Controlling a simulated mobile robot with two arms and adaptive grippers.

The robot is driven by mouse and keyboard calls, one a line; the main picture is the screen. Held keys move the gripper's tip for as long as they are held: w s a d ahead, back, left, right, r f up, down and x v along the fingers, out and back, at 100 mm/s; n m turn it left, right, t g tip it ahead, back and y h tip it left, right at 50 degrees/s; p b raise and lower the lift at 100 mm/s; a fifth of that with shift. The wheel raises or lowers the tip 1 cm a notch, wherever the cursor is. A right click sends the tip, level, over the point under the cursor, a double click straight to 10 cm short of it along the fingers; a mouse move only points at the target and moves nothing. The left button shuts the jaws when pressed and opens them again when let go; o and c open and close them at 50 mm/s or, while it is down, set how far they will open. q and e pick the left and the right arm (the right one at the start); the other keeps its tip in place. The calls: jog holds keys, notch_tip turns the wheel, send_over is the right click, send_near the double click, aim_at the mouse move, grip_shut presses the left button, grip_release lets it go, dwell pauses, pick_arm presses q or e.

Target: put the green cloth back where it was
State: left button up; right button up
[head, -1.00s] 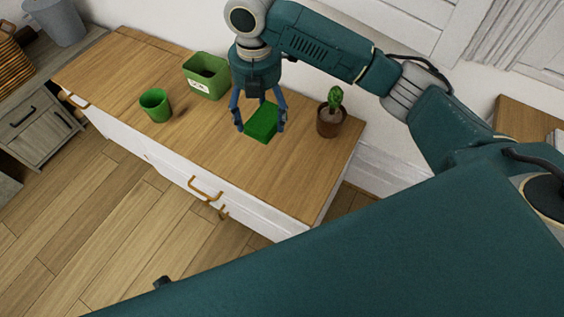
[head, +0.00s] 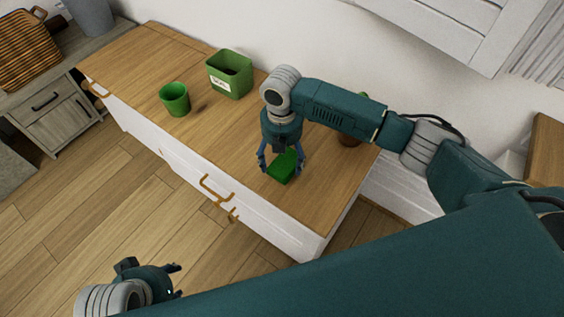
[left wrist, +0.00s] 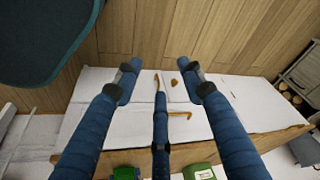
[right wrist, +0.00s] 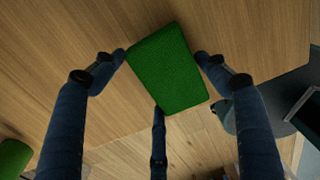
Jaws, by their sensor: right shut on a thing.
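The green cloth (head: 283,170) is a folded, flat green block, held over the right part of the wooden cabinet top (head: 250,150). My right gripper (head: 282,164) points down and is shut on it. In the right wrist view the cloth (right wrist: 168,68) sits tilted between the fingertips, with wood behind it. I cannot tell whether it touches the top. My left gripper (head: 176,280) is open and empty, low at the left in the head view, over the floor in front of the cabinet. Its fingers are wide apart in the left wrist view (left wrist: 160,80).
A green cup (head: 174,99) and a green labelled bin (head: 229,75) stand further left on the cabinet top. A potted plant (head: 349,141) stands behind my right arm, partly hidden. Brass handles (head: 216,190) stick out of the white front. Bare wood lies between cup and cloth.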

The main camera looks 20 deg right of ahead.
aim_at(282, 159)
pick_arm(q)
jog(key=shift+s+r, duration=0.2)
jog(key=shift+r, duration=0.45)
pick_arm(e)
jog(key=shift+f, duration=0.65)
jog(key=shift+f, duration=0.15)
jog(key=o, duration=1)
pick_arm(q)
jog(key=shift+f, duration=0.1)
pick_arm(e)
jog(key=shift+r, duration=0.35)
notch_tip(282, 159, up, 10)
jog(key=p, duration=0.2)
jog(key=shift+r+p, duration=0.25)
jog(key=shift+p, duration=0.15)
pick_arm(q)
jog(key=s+x, duration=0.1)
jog(key=x, duration=0.9)
jog(key=shift+s+f, duration=0.3)
jog(key=shift+f, duration=0.15)
pick_arm(e)
jog(key=shift+r, duration=0.55)
